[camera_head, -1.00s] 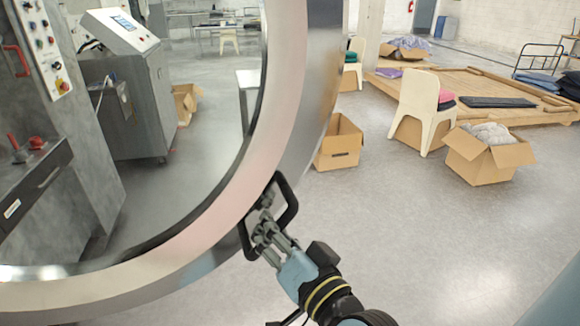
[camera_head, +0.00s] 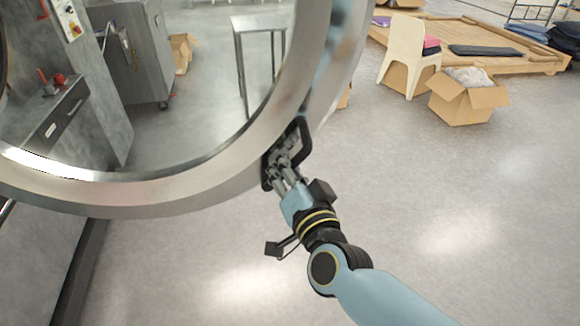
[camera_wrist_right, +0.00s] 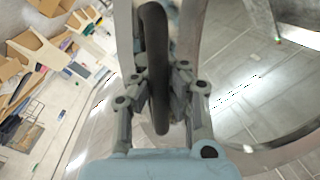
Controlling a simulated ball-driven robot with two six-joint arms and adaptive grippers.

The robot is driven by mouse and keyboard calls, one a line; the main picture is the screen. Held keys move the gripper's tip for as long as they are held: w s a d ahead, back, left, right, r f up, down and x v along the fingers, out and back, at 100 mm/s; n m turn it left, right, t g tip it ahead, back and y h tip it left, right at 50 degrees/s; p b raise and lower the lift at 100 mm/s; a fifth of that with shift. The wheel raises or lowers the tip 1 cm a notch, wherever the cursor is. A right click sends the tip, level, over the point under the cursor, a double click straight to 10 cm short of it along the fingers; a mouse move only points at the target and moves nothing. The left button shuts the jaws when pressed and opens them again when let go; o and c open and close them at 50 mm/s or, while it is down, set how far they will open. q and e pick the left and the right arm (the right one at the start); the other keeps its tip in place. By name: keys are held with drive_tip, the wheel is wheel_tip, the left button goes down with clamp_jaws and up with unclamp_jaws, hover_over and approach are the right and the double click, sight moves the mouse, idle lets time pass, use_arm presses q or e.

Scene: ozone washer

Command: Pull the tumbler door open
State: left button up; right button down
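The tumbler door shows as a large pale metal ring (camera_head: 130,198) with a round opening, filling the upper left of the head view. A black loop handle (camera_head: 303,130) sits at its lower right rim. My right gripper (camera_head: 282,160) is at the handle, its arm coming from the lower right. In the right wrist view the handle bar (camera_wrist_right: 155,50) runs between the two fingers (camera_wrist_right: 160,88), which are closed against it from both sides. Part of the handle is hidden by the fingers. My left gripper is not in view.
Through the ring, a grey cabinet (camera_head: 132,60) and a metal table (camera_head: 258,25) show. At the upper right are a white chair (camera_head: 403,50), a cardboard box (camera_head: 465,105) and a low wooden platform (camera_head: 500,62). The floor at the lower right is clear.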

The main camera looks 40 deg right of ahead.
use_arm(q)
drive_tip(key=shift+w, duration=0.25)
use_arm(e)
drive_tip(key=shift+f, duration=0.3)
